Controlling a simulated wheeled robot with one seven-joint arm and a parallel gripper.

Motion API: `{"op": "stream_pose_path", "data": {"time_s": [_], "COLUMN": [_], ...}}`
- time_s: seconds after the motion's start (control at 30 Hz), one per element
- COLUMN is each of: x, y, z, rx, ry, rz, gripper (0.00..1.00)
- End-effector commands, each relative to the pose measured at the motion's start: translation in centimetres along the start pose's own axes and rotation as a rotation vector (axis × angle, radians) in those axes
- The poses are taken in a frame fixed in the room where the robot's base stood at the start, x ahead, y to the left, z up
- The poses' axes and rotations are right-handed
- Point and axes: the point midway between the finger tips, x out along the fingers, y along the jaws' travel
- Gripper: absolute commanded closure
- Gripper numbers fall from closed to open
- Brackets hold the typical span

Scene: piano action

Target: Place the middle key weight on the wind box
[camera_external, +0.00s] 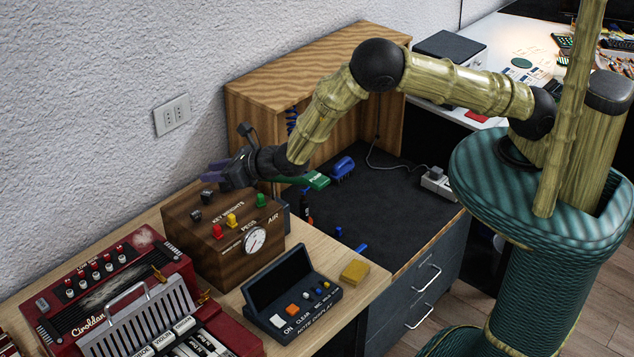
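The wind box appears to be the brown wooden box (205,262), with "KEY WEIGHTS" lettering on top and a round white gauge on its front. Two small dark pieces, probably key weights, sit on its top: one nearer the front left (196,215) and one farther back (207,195). Whether another sits under my gripper cannot be told. My gripper (222,174) is dark with purplish parts, low over the back of the box top, just beyond the rear dark piece. Its fingertips are small and partly hidden, so whether they are apart or hold something is unclear.
Red (218,232), yellow (232,220) and green (260,200) knobs stand along the box's front edge. A red accordion (95,285) is at left, a dark button console (292,290) in front, and a yellow sponge (354,272) beside it. A green item (312,180) lies behind, near my forearm.

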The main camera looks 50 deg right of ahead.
Motion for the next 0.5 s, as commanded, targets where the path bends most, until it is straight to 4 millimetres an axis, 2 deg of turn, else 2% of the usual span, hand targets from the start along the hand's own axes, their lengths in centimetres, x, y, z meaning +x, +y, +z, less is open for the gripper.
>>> {"op": "stream_pose_path", "data": {"time_s": [0.2,0.5], "x": [-0.41,-0.42], "y": [-0.03,-0.02], "z": [0.93,0.96], "rx": [0.000,0.000], "ry": [0.001,0.001], "rz": [0.000,0.000], "gripper": [0.70,0.70]}}
